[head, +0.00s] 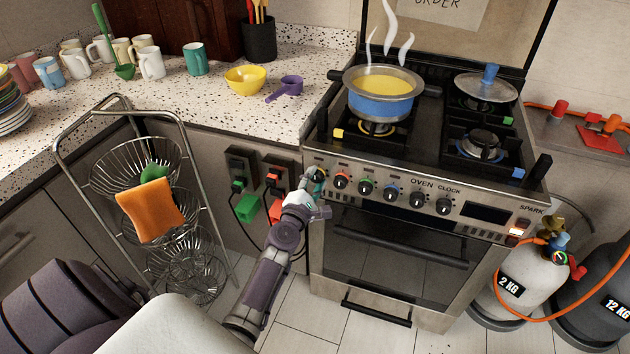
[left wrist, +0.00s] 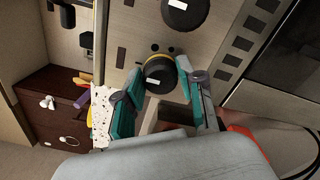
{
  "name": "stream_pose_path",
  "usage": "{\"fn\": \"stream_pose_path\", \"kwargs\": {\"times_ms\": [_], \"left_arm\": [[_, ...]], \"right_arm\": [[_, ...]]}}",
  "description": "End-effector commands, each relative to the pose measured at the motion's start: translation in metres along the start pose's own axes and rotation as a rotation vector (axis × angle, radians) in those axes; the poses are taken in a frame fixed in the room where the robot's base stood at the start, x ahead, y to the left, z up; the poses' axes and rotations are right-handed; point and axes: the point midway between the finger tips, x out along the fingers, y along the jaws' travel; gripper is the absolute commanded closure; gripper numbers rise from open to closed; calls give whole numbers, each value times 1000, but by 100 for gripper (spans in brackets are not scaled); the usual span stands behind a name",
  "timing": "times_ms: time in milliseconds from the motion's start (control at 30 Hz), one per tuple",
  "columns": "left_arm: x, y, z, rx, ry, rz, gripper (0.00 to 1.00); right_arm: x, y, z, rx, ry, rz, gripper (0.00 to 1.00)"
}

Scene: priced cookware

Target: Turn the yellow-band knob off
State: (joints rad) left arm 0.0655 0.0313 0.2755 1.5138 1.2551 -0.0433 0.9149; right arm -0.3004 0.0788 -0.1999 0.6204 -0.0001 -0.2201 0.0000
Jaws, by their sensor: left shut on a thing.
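The yellow-band knob (left wrist: 160,75) shows in the left wrist view as a black knob with a yellow ring and a white mark. It sits between the two teal fingers of my left gripper (left wrist: 163,103), which is shut on it. In the head view my left gripper (head: 319,182) is at the left end of the stove's knob row and hides most of this knob. A blue pot (head: 382,107) of yellow liquid steams on the stove, with an orange glow below it. My right gripper is in neither view.
The neighbouring red-band knob (head: 341,180) is close to the right of my gripper, with several more knobs along the panel. A wire basket rack (head: 190,150) stands at the left. Wall sockets (head: 240,168) are behind my gripper. Gas cylinders (head: 525,283) stand at the right.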

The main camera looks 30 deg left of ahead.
Motion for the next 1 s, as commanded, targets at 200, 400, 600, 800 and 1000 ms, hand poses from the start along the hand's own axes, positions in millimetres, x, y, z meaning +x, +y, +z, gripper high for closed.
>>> {"fn": "stream_pose_path", "kwargs": {"times_ms": [200,400,600,800,1000], "left_arm": [[-1,-2,-1,-19,2,-3,96],[-1,-2,-1,-19,2,-3,96],[-1,-2,-1,-19,2,-3,43],[0,-1,-1,-17,1,-2,36],[-3,-1,0,-17,1,-2,36]], "right_arm": [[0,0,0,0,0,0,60],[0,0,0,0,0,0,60],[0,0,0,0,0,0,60],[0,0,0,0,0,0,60],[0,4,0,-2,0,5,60]]}}
